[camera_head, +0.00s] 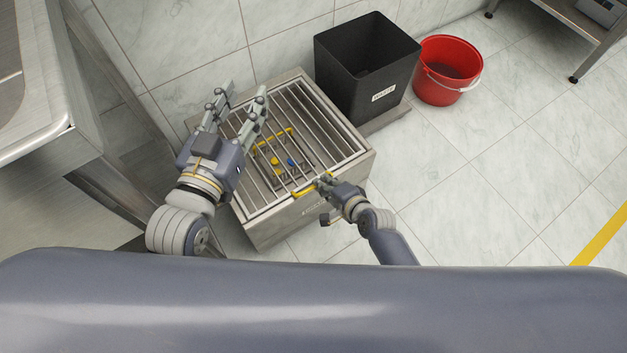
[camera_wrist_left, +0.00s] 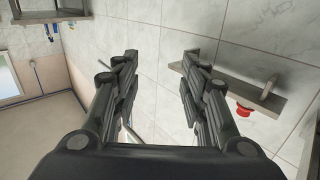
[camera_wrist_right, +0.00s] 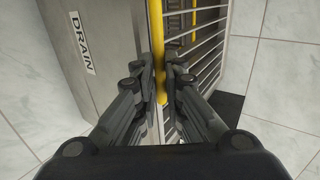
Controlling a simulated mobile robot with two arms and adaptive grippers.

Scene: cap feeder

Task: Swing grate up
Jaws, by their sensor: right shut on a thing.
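The metal grate (camera_head: 294,118) of parallel bars lies over the top of a box-shaped drain unit (camera_head: 280,220), and looks flat and closed. A yellow handle (camera_head: 303,191) runs along the grate's front edge. My right gripper (camera_head: 325,182) is at that handle; in the right wrist view the gripper (camera_wrist_right: 161,88) is shut on the yellow bar (camera_wrist_right: 157,40). My left gripper (camera_head: 241,97) is open and empty above the left part of the grate. In the left wrist view its fingers (camera_wrist_left: 158,75) are wide apart, with only wall tiles between them.
Below the bars lie small yellow (camera_head: 275,161) and blue (camera_head: 291,162) items and another yellow bar (camera_head: 274,138). A black waste bin (camera_head: 345,95) stands behind the unit, with a red bucket (camera_head: 440,90) to its right. A steel counter (camera_head: 30,75) stands at left.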

